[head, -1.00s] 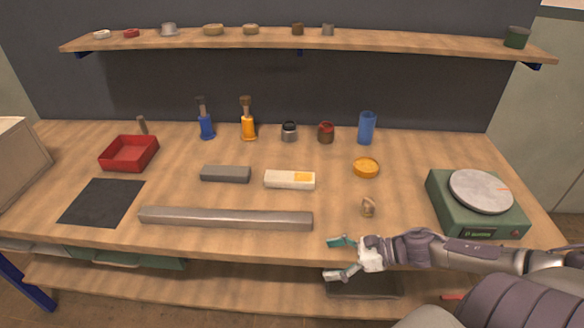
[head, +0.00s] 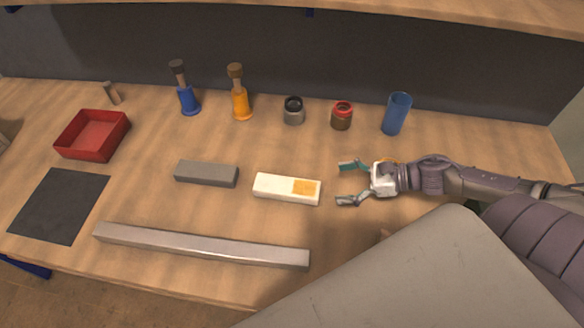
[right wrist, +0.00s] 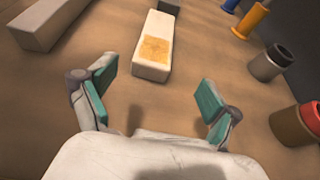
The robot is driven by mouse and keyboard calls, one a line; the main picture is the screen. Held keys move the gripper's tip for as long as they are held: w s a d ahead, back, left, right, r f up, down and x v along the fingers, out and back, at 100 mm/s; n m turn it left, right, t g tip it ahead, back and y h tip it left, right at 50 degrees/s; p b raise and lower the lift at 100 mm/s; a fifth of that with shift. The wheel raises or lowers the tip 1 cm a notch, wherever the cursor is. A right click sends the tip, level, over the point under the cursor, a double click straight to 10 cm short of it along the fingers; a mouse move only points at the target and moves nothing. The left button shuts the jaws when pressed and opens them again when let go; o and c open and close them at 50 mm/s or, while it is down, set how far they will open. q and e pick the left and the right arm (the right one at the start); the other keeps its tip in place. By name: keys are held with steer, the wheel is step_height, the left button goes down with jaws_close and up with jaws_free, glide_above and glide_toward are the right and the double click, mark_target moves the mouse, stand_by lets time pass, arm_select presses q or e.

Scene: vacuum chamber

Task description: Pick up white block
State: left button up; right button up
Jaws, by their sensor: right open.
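The white block (head: 272,187) lies flat on the table in the middle of the head view, with an orange patch on its right part. It also shows ahead of the fingers in the right wrist view (right wrist: 147,65), with its patched end nearest. My right gripper (head: 345,184) is open and empty, just right of the block and apart from it. Its two teal-padded fingers (right wrist: 153,92) are spread wide in the right wrist view, with the block's near end lying beyond and between their directions. My left gripper is not in view.
A grey block (head: 206,174) lies left of the white block, and a long metal bar (head: 200,245) lies in front. Behind stand a red-topped jar (head: 342,117), a dark-topped jar (head: 293,112) and a blue cup (head: 396,114). A red tray (head: 92,136) is at left.

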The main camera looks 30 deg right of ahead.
steer(key=shift+w+a+f, duration=0.1)
steer(key=shift+w+a, duration=0.1)
steer(key=shift+w, duration=0.1)
glide_toward(294, 186)
steer(key=x, duration=0.4)
steer(key=shift+w+f, duration=0.3)
steer(key=shift+f, duration=0.15)
steer(key=shift+w+a+f, duration=0.3)
steer(key=shift+a, duration=0.1)
steer(key=shift+w+a+p, duration=0.15)
steer(key=shift+a+p, duration=0.1)
steer(key=shift+p, duration=0.2)
steer(key=shift+w+a+r+p, duration=0.1)
steer(key=shift+w+a+p, duration=0.15)
steer(key=shift+a+p, duration=0.25)
steer(key=shift+w+a+p, duration=0.3)
steer(key=shift+a, duration=0.3)
steer(key=x, duration=0.2)
steer(key=shift+w+a+f, duration=0.1)
steer(key=shift+a+f, duration=0.05)
steer(key=shift+f, duration=0.2)
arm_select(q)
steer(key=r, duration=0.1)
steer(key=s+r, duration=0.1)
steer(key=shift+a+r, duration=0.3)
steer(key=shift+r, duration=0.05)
